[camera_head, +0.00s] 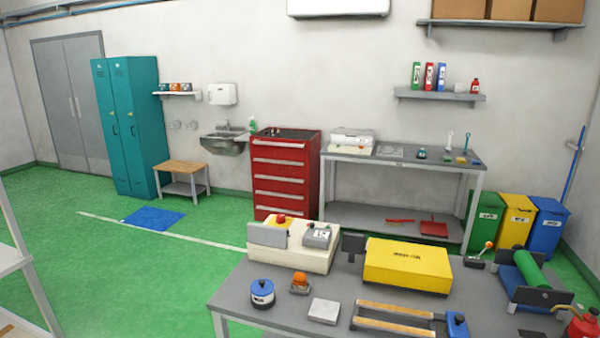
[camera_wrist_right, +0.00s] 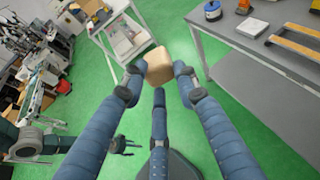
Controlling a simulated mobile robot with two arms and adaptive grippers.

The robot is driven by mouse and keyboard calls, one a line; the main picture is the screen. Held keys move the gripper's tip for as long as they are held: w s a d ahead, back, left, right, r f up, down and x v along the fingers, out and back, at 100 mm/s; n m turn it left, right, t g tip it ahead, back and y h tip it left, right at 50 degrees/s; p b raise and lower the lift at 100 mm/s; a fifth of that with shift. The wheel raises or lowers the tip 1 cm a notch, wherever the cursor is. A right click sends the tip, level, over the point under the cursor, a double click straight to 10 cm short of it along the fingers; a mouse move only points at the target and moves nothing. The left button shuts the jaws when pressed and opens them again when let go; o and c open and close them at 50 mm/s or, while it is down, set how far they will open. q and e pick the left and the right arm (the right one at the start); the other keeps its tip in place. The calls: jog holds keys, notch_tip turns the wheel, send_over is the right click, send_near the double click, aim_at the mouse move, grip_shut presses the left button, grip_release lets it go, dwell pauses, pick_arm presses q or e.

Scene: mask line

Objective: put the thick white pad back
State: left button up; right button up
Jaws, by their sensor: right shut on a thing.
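My right gripper (camera_wrist_right: 159,82) shows in the right wrist view with three blue fingers closed around a pale tan block (camera_wrist_right: 158,65). The block is held at the fingertips, above the green floor, left of the grey workbench. Its rounded corners and two faces show; I cannot tell whether it is the thick white pad. A flat whitish square pad (camera_head: 324,310) lies on the workbench top (camera_head: 235,298) in the head view. It also shows on the bench in the right wrist view (camera_wrist_right: 251,27).
On the bench are a blue-lidded tin (camera_head: 262,293), an orange-topped item (camera_head: 300,283), a yellow box (camera_head: 408,265) and a wooden-railed frame (camera_head: 395,315). A light shelf unit (camera_wrist_right: 122,35) stands left of the block in the wrist view. Green floor between is open.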

pick_arm(q)
notch_tip(320, 180, down, 10)
jog(key=b, duration=0.9)
jog(key=shift+r, duration=0.2)
pick_arm(e)
notch_tip(320, 180, down, 10)
jog(key=shift+w+r, duration=0.15)
jog(key=shift+r, duration=0.05)
pick_arm(q)
jog(key=shift+s, duration=0.1)
jog(key=shift+c, duration=0.2)
pick_arm(e)
jog(key=shift+r, duration=0.1)
